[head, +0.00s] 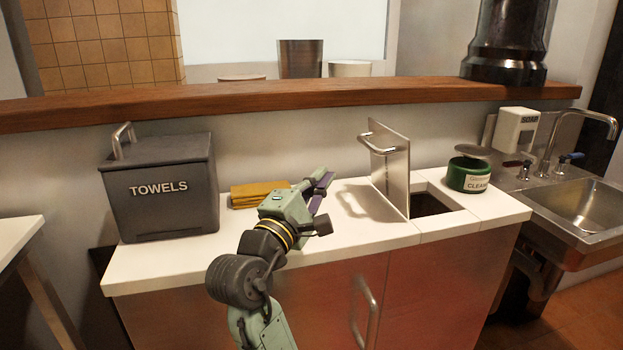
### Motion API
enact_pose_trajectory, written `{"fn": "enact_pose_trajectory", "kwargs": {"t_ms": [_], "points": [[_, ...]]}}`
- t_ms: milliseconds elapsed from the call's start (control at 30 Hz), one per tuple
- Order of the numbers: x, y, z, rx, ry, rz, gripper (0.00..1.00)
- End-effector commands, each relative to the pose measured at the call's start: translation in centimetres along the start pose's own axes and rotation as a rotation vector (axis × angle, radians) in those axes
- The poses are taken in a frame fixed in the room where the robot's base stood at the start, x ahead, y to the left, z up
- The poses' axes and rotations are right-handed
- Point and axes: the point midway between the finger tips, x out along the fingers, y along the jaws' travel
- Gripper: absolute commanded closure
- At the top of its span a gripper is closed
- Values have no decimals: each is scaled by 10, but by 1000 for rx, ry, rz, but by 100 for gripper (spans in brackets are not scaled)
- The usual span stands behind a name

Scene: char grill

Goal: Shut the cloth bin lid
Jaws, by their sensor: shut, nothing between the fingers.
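A dark grey bin (160,210) marked "TOWELS" stands at the left of the white counter. Its lid (165,151), with a metal handle, lies flat on top and looks shut. Further right, a metal lid (396,165) with a bar handle (376,141) stands upright at the left edge of a dark square opening (432,202) in the counter. No label shows on this opening, so I cannot tell which lid is the cloth bin's. My gripper (323,188) is shut and empty above the counter, left of the upright lid and apart from it.
A folded yellow cloth (258,194) lies behind my gripper. A green tub (469,175) stands right of the opening, with a sink (590,208) beyond. A wooden ledge (300,97) runs along the back. The counter's front strip is mostly clear.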

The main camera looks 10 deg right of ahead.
Motion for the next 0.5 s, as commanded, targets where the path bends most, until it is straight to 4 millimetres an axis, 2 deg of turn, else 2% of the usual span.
{"fn": "enact_pose_trajectory", "kwargs": {"t_ms": [100,267,500], "points": [[29,3,2,-1,-4,-1,100],[62,3,2,0,-2,0,100],[83,2,24,3,0,1,100]]}}
